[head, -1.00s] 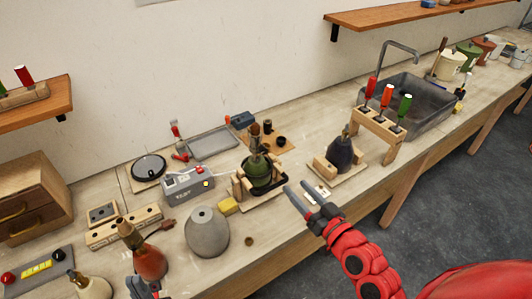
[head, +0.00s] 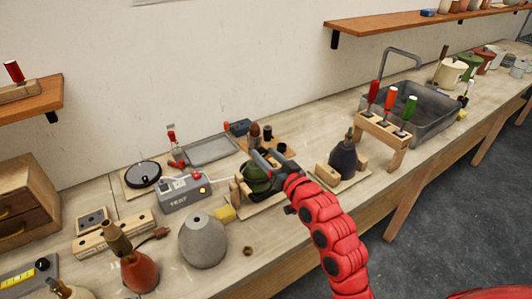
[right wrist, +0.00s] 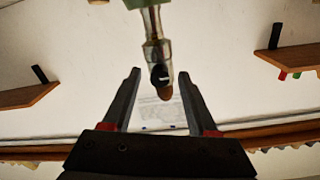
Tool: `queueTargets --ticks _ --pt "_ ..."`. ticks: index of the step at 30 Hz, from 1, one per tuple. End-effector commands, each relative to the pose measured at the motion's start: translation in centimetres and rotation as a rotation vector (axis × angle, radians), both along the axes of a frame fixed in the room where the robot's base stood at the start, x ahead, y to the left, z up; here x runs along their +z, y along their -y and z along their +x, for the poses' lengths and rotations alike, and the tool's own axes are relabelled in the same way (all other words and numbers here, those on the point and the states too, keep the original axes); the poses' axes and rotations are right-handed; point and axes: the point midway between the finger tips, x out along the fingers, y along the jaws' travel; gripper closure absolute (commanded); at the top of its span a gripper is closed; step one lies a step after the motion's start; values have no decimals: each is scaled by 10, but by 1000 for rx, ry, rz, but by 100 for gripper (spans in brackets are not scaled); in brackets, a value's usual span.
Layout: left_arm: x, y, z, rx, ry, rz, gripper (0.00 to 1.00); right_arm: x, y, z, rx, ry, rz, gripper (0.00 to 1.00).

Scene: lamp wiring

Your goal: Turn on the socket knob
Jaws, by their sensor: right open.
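The green lamp base (head: 257,181) stands in a wooden holder on the bench, with its socket (head: 254,134) upright on top. In the right wrist view the metal socket (right wrist: 152,53) hangs down from the top of the picture. Its small dark knob (right wrist: 159,77) faces the camera, with a brown end piece just below. My right gripper (head: 264,154) is open in front of the lamp. In the right wrist view its fingertips (right wrist: 160,75) lie on either side of the knob, with a gap on both sides. I cannot make out my left gripper.
A grey tester box (head: 184,194) stands left of the lamp, with a yellow sponge (head: 223,213) and a grey cone-shaped base (head: 203,240) nearby. A dark lamp base (head: 343,160) and a rack of screwdrivers (head: 383,128) stand to the right. A grey tray (head: 210,149) lies behind.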

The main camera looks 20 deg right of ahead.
Motion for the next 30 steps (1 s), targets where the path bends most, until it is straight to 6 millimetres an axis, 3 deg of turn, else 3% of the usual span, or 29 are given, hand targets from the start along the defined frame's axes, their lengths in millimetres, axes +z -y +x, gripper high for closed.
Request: queueTargets --ticks 10,20,30 --pt "1 0 0 0 0 0 100 -1 -1 4 -1 1 0 41" --pt "1 0 0 0 0 0 100 -1 -1 4 0 1 1 99" --pt "1 0 0 0 0 0 100 -1 -1 4 -1 -2 10 100"
